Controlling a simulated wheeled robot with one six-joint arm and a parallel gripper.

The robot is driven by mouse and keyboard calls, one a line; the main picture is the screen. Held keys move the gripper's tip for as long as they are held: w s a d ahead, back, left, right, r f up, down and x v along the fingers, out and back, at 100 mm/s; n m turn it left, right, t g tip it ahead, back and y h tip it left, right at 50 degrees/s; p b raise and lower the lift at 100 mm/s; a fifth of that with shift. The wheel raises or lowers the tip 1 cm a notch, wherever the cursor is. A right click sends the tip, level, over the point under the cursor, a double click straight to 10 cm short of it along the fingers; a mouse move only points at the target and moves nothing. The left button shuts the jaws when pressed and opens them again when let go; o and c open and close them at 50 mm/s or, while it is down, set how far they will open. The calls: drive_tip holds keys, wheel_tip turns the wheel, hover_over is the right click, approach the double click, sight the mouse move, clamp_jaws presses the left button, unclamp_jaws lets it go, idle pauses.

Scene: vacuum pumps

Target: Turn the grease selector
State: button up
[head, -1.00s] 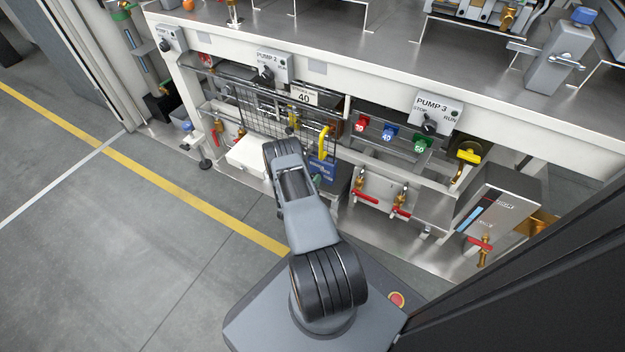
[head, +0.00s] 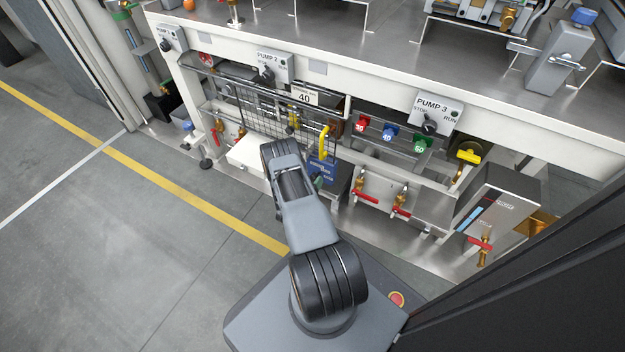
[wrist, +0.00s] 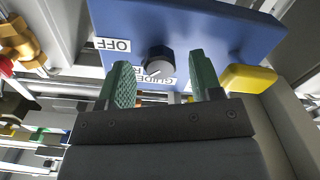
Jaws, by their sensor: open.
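The grease selector appears to be the dark round knob with a pale face (wrist: 158,62) on a blue panel (wrist: 215,28) in the wrist view. Labels reading "OFF" and, partly covered, "GUIDE R" sit beside it. My gripper (wrist: 160,74) is open, with one green ribbed finger on each side of the knob in the picture. Nothing is held. I cannot tell whether the fingers reach around the knob or stop short of it. In the head view the blue panel (head: 322,168) shows just right of my arm, which hides the knob and most of my gripper.
A yellow handle (head: 324,142) stands close above the blue panel, and a wire mesh guard (head: 262,112) lies behind my arm. Red-handled valves (head: 401,212) and a grey unit (head: 500,205) are to the right. The floor at left is clear.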

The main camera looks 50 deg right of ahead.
drive_tip(key=shift+s+a, duration=0.1)
drive_tip(key=shift+a, duration=0.4)
drive_tip(key=p+v, duration=0.1)
drive_tip(key=v, duration=0.5)
idle(0.4)
idle(0.6)
